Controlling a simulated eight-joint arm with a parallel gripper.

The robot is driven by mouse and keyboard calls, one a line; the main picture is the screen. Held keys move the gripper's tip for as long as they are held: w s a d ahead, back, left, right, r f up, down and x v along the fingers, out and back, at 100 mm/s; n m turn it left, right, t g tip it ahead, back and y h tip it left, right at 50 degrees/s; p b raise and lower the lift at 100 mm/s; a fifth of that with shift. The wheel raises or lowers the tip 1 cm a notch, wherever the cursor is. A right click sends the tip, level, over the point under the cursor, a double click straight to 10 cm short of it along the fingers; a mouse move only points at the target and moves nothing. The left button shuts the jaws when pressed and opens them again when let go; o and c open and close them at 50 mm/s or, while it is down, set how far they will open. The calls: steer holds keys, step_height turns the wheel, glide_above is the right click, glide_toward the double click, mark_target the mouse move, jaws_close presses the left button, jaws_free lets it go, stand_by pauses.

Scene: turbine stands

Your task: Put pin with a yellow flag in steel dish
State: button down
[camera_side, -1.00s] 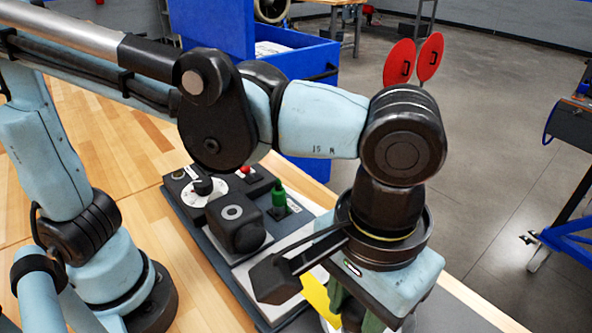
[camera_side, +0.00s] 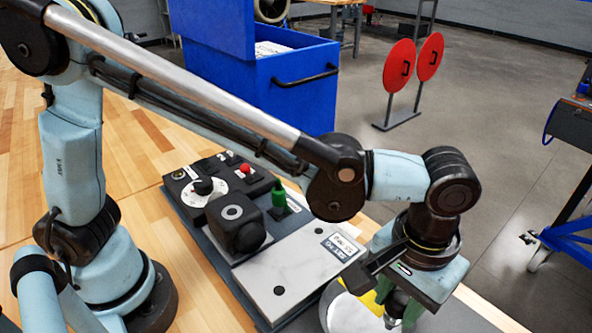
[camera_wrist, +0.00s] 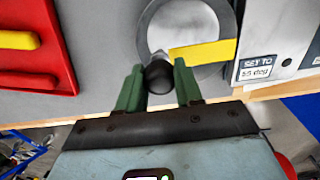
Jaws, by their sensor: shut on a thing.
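The pin with a yellow flag has a dark round head (camera_wrist: 159,77) between the green fingers of my gripper (camera_wrist: 159,88) in the wrist view. Its yellow flag (camera_wrist: 203,51) sticks out to the right. My gripper (camera_side: 401,307) is shut on the pin; the flag (camera_side: 383,290) shows partly in the side view. The round steel dish (camera_wrist: 190,20) lies beyond the fingertips, with the pin and flag overlapping its near part in the picture. In the side view the dish (camera_side: 343,312) is partly hidden by my gripper. The pin's lower end is hard to make out.
A control panel with a grey plate (camera_side: 292,270), a black block (camera_side: 238,225) and a green knob (camera_side: 279,195) stands left of the dish. A blue cabinet (camera_side: 255,90) stands behind.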

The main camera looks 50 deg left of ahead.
steer(key=shift+f, duration=2)
steer(key=shift+f, duration=0.1)
steer(key=c, duration=0.7)
jaws_free()
steer(key=shift+c, duration=0.2)
step_height(320, 180, up, 12)
steer(key=shift+w+a+r, duration=0.1)
steer(key=a+f+t, duration=0.1)
steer(key=a+t, duration=0.2)
steer(key=a, duration=1.2)
steer(key=a+f+t, duration=0.2)
steer(key=a+t, duration=0.2)
steer(key=a, duration=1)
steer(key=shift+a+f, duration=0.25)
steer(key=shift+a, duration=0.1)
